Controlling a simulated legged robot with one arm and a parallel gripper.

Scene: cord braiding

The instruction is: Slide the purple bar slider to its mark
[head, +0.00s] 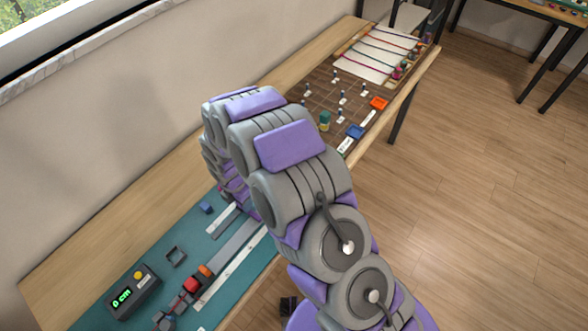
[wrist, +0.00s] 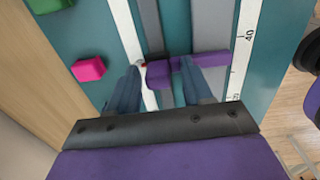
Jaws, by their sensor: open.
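The purple bar slider (wrist: 211,59) lies across the grey rail in the wrist view, beside a white ruler strip (wrist: 244,48) marked 40. Its thicker left end shows between the fingertips of my gripper (wrist: 159,70). My gripper is open, with one finger left of that end and the other overlapping the bar's middle. I cannot tell whether either finger touches it. A small red spot shows by the left fingertip; I cannot tell if it is the mark. In the head view my arm hides the gripper and the slider.
A pink block (wrist: 88,68) and a green block (wrist: 94,10) lie left of the rails. A pegboard with cords lies farther along the bench.

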